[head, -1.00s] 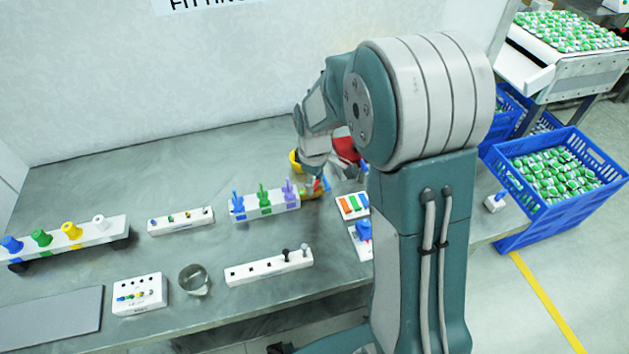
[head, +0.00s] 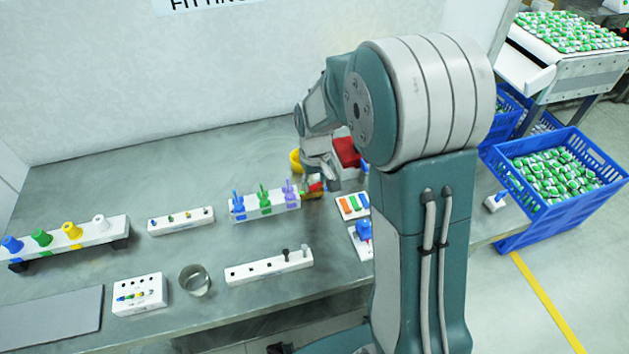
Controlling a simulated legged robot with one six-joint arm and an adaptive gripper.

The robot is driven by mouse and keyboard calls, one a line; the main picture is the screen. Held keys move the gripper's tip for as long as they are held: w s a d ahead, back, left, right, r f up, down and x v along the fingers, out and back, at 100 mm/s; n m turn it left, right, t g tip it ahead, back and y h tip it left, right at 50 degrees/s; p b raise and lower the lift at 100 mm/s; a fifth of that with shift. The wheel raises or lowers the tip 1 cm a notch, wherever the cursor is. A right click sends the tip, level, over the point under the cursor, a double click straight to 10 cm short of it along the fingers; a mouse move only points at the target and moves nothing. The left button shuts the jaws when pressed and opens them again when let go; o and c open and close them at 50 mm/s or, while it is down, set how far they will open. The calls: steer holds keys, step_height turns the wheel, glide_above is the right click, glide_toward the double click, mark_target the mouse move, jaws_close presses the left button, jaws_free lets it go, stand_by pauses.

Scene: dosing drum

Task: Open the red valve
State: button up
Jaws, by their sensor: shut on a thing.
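The red valve (head: 316,187) is a small red handle on a brass-coloured body, on the bench just right of the rack with blue, green and purple pieces. My gripper (head: 325,183) is down at the valve, shut on its red handle. The fingers and wrist hide much of the handle, so its exact angle cannot be told.
The coloured-peg rack (head: 265,204) stands close on the left. A block with coloured strips (head: 353,205) is close on the right. A yellow thing (head: 295,160) and a red bin (head: 346,152) are behind my wrist. The bench's back left is clear.

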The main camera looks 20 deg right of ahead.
steer(key=shift+s+f+m, duration=0.15)
steer(key=shift+m, duration=0.95)
steer(key=o, duration=1.1)
steer(key=shift+o, duration=0.2)
step_height(320, 180, up, 12)
steer(key=shift+a, duration=0.1)
